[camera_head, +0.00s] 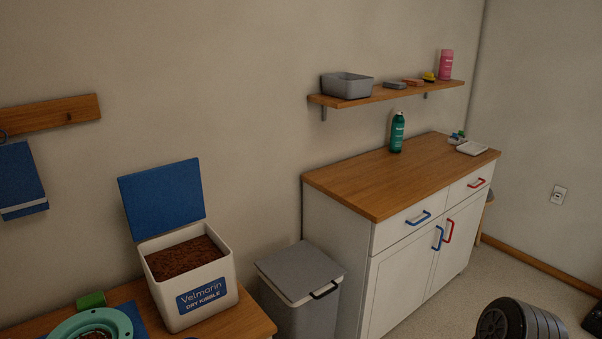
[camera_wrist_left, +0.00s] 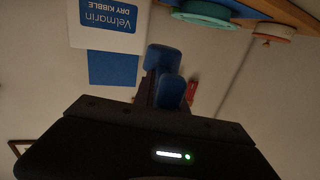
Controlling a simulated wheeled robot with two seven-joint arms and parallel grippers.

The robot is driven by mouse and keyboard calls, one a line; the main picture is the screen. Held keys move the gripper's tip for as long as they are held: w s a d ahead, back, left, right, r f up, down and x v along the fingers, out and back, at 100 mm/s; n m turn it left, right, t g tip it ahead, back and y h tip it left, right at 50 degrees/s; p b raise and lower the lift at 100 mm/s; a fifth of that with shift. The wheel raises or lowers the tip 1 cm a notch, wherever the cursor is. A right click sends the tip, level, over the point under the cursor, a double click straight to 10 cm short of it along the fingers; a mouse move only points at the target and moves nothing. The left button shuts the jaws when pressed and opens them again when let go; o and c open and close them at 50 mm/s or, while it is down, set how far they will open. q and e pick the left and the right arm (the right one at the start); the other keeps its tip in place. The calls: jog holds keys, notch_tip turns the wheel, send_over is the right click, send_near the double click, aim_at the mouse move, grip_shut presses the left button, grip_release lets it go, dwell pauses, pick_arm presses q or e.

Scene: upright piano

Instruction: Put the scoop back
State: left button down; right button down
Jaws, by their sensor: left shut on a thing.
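The white kibble bin (camera_head: 215,268) stands on a low wooden top at the lower left of the head view. Its blue lid (camera_head: 163,198) is open, and brown kibble (camera_head: 184,258) shows inside. In the wrist view, which is upside down, the bin (camera_wrist_left: 80,25) is at the upper left. My right gripper is out of view.
A teal bowl (camera_head: 119,325) and a green item (camera_head: 91,299) are left of the bin. A wooden hook board (camera_head: 45,115) is on the wall. A grey-lidded waste bin (camera_head: 299,270) stands between the low top and the cabinet (camera_head: 338,235). The cabinet top is mostly clear.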

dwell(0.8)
pick_arm(q)
jog(key=shift+r, duration=0.3)
jog(key=shift+s+d+r+t+h, duration=0.15)
jog(key=shift+d+r, duration=0.25)
jog(key=shift+r, duration=0.2)
jog(key=shift+d+r+t+h, duration=0.15)
jog(key=shift+d+r, duration=0.2)
jog(key=shift+r, duration=0.2)
jog(key=f, duration=0.1)
jog(key=a+f, duration=0.1)
jog(key=shift+w+f, duration=0.2)
jog(key=shift+f, duration=0.2)
jog(key=shift+a, duration=0.3)
